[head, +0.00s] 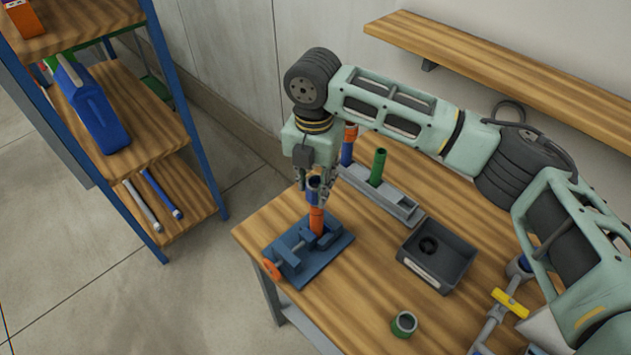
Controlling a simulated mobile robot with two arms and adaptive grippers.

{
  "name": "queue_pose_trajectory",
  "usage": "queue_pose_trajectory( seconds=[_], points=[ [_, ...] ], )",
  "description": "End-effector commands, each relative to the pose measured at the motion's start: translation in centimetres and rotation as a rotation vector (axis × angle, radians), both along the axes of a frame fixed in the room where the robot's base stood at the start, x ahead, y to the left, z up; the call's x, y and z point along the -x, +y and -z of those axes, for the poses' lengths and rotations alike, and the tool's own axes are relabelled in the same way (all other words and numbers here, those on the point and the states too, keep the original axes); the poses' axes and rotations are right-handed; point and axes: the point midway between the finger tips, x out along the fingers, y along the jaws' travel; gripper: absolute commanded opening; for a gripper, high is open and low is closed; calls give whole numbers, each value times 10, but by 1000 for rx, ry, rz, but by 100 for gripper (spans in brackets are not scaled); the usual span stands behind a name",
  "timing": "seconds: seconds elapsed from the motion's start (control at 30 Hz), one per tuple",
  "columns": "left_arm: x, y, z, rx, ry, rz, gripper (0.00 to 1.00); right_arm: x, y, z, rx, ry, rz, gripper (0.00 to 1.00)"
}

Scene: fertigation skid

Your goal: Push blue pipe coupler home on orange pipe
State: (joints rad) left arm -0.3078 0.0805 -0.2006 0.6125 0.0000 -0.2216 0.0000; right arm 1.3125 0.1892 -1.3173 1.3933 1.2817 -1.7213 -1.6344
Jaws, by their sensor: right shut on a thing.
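The orange pipe (316,221) stands upright in a blue vise (288,256) at the table's left corner. The blue pipe coupler (313,194) is at the top of the orange pipe, in line with it. My right gripper (318,192) points down and is shut on the coupler; its fingers hide part of it. The coupler's lower edge meets the pipe's upper end in this view, but I cannot tell how deep the pipe sits inside. My left gripper is not in view.
Behind the vise, a grey rack (403,209) holds a green pipe (377,167) and a blue one with an orange top. A dark tray (437,262) holds a black ring. A green coupler (404,323) and yellow-handled valve piping (510,303) are at the front. Shelving stands left.

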Motion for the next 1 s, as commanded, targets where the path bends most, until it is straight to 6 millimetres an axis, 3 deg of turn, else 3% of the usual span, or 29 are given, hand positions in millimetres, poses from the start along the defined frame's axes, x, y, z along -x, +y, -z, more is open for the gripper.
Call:
queue_pose_trajectory(
  seconds=[0.1,0.3,1.0],
  points=[
    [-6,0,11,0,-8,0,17,0,0,10,-1,-1,0,6],
    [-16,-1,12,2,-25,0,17,0,0,10,-1,-1,0,6],
    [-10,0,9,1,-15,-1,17,0,0,21,0,1,-1,6]
  ],
)
